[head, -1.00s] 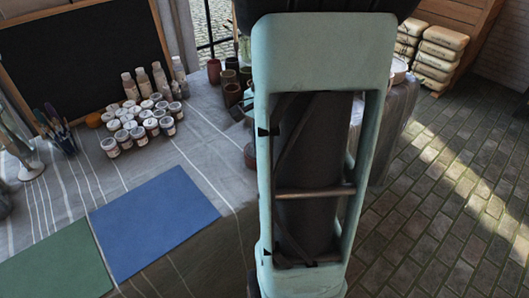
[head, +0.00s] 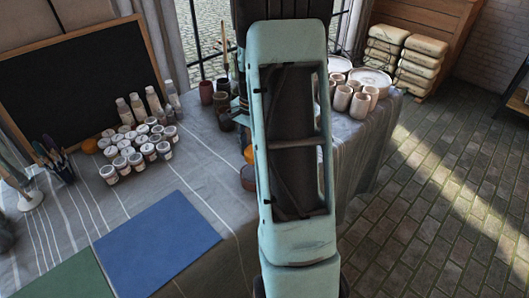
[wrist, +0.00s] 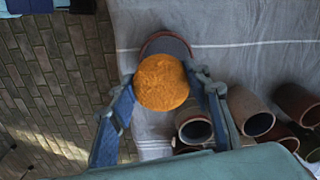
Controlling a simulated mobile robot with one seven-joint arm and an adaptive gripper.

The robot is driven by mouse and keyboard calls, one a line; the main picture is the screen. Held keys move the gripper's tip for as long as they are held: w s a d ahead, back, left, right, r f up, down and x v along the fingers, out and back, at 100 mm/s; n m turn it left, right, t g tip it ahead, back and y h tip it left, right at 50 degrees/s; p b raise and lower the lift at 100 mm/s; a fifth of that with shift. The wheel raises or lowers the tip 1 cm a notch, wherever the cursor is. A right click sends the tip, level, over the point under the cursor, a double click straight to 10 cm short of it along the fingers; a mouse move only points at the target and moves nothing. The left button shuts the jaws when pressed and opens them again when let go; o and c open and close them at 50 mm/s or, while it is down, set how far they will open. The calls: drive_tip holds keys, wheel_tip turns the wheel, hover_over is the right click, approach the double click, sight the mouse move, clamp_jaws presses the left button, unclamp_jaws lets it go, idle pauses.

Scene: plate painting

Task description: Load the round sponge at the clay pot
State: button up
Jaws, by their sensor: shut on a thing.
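The round sponge (wrist: 162,83) is orange and is held between the two blue fingers of my gripper (wrist: 167,84) in the wrist view. My gripper is shut on it. Directly behind the sponge in that view is a reddish-brown clay pot (wrist: 167,44) with a grey inside, partly covered by the sponge. I cannot tell whether the sponge touches this pot.
Several brown pots (wrist: 250,113) stand right of the gripper in the wrist view. In the head view, paint jars (head: 137,147), a blue sheet (head: 157,240) and a green sheet (head: 60,275) lie on the cloth-covered table (head: 205,165). Pale cups (head: 358,103) stand right of my arm.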

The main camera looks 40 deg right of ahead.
drive_tip(key=shift+w+d+f, duration=0.15)
drive_tip(key=shift+w, duration=0.35)
drive_tip(key=shift+f, duration=0.2)
drive_tip(key=shift+f+b, duration=2)
drive_tip(key=shift+f, duration=0.8)
drive_tip(key=shift+f+b, duration=0.35)
drive_tip(key=shift+f, duration=0.25)
drive_tip(key=shift+r+p, duration=2.5)
drive_tip(key=shift+r, duration=1.1)
